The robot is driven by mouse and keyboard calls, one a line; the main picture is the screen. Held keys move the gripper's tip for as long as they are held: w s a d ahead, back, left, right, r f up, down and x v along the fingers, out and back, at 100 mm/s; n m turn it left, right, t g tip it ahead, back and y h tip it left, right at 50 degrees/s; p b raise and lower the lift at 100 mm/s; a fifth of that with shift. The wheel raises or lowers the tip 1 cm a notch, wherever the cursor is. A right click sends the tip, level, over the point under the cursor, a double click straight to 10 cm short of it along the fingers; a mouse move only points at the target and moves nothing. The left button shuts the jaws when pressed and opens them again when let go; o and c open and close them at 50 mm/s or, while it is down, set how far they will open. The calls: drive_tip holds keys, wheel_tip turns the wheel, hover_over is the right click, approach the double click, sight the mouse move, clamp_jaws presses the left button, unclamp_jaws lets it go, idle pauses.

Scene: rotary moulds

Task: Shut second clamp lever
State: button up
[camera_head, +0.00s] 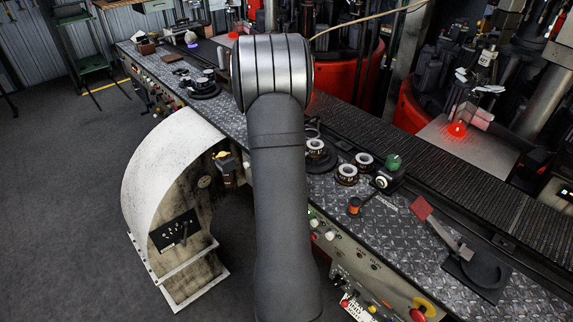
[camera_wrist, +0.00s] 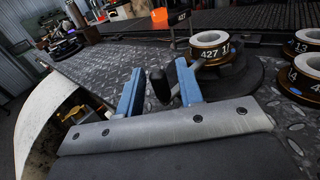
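My gripper (camera_wrist: 159,68) shows in the wrist view with two blue fingers spread apart. A dark, rounded upright piece (camera_wrist: 159,84), possibly a lever handle, stands between the fingers; I cannot tell whether they touch it. Behind the right finger, a white-banded ring (camera_wrist: 212,44) sits on a round black base. An orange-tipped dark piece (camera_wrist: 178,17) stands behind it. In the head view my arm hides the gripper and the spot under it. A red-handled lever (camera_head: 424,210) reaches to a black base plate (camera_head: 487,272) at right. Which lever is second is unclear.
The diamond-plate bench (camera_head: 330,200) carries several banded rings (camera_head: 347,174), a green-topped knob (camera_head: 393,162) and an orange-topped piece (camera_head: 354,206). A dark conveyor (camera_head: 440,170) runs behind. A curved white cover (camera_head: 165,165) stands at left. Red machines are behind.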

drive_tip(key=s+a, duration=0.2)
drive_tip(key=s, duration=1.5)
drive_tip(key=shift+s, duration=0.1)
